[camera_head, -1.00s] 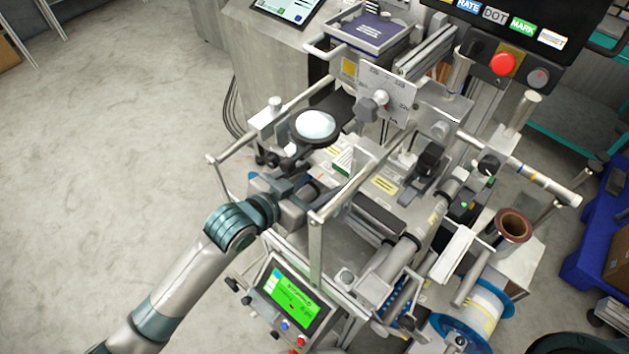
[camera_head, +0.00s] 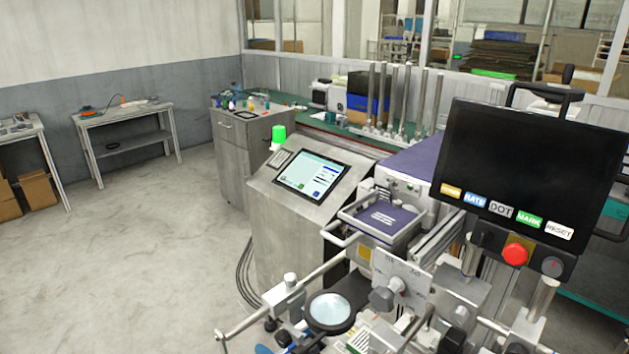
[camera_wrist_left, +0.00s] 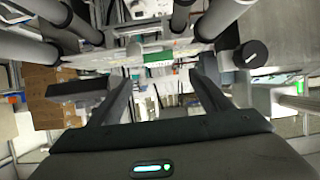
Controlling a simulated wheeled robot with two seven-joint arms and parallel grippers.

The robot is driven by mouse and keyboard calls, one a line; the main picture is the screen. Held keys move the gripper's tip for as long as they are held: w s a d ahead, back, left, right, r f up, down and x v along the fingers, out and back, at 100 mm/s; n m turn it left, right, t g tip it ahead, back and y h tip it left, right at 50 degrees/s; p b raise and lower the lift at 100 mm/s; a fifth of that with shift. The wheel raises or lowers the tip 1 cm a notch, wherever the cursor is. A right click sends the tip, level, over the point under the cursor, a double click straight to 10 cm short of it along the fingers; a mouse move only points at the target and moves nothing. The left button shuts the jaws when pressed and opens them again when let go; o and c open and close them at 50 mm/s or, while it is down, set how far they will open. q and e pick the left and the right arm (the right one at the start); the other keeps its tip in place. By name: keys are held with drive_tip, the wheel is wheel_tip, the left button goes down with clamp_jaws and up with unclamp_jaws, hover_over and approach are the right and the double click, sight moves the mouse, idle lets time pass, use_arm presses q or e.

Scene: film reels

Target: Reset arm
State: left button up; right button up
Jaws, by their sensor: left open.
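My left gripper (camera_wrist_left: 162,88) shows in the left wrist view with its two dark fingers spread apart and nothing between them. Beyond the fingers are metal bars and parts that I cannot identify surely. My left arm is not clearly in the head view. The reel machine (camera_head: 400,295) fills the lower right of the head view, with a round magnifier lens (camera_head: 330,312) at its front. My right gripper is in neither view.
A large screen (camera_head: 530,165) with a red button (camera_head: 515,254) below stands at the right. A console with a tablet (camera_head: 311,174) is behind the machine. Metal rails (camera_head: 250,320) stick out at front left. The floor (camera_head: 130,260) at left is clear.

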use_arm(q)
drive_tip(key=s+a+f+n+g+y, duration=0.25)
drive_tip(key=s+a+f, duration=0.25)
drive_tip(key=s+a, duration=0.35)
drive_tip(key=s+a+f+n+g+y, duration=0.15)
drive_tip(key=s+a+f+y, duration=0.25)
drive_tip(key=s+a, duration=0.45)
drive_tip(key=s+a+f+n+g+y, duration=0.25)
drive_tip(key=s+a+f, duration=0.25)
drive_tip(key=s+a, duration=0.4)
wheel_tip(320, 180, down, 30)
drive_tip(key=s+d+b, duration=0.1)
drive_tip(key=s+b, duration=0.1)
drive_tip(key=s+a+f+g+b, duration=0.2)
drive_tip(key=s+a+f, duration=0.1)
drive_tip(key=s+f, duration=1.5)
drive_tip(key=shift+f, duration=0.9)
